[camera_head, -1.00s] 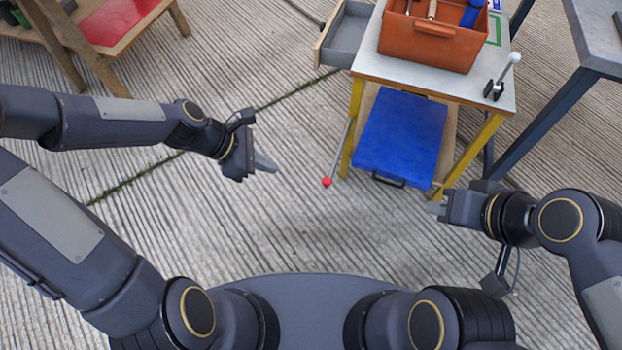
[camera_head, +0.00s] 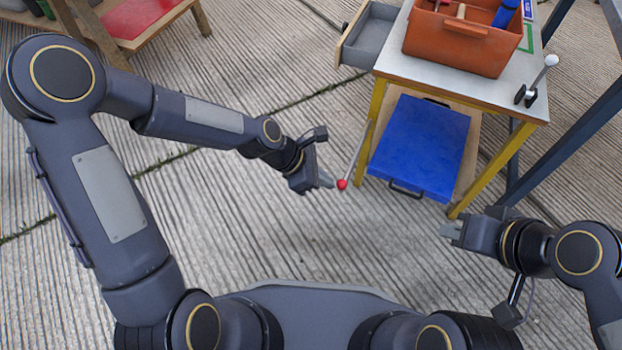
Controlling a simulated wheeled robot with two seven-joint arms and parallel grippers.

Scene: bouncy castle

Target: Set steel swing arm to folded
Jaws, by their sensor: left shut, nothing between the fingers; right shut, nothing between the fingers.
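The steel swing arm (camera_head: 357,152) is a thin grey rod with a red ball end (camera_head: 342,184). It sticks out from the left side of the yellow-legged table, low beside the front left leg. My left gripper (camera_head: 327,180) is shut and empty, with its fingertips just left of the red ball; whether they touch it I cannot tell. My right gripper (camera_head: 447,230) is shut and empty, in front of the table's right front leg.
The table (camera_head: 400,58) carries an orange toolbox (camera_head: 460,42) and a lever with a white ball (camera_head: 538,78). A grey drawer (camera_head: 370,42) stands open at its left. A blue case (camera_head: 420,148) lies on the lower shelf. The floor before the table is clear.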

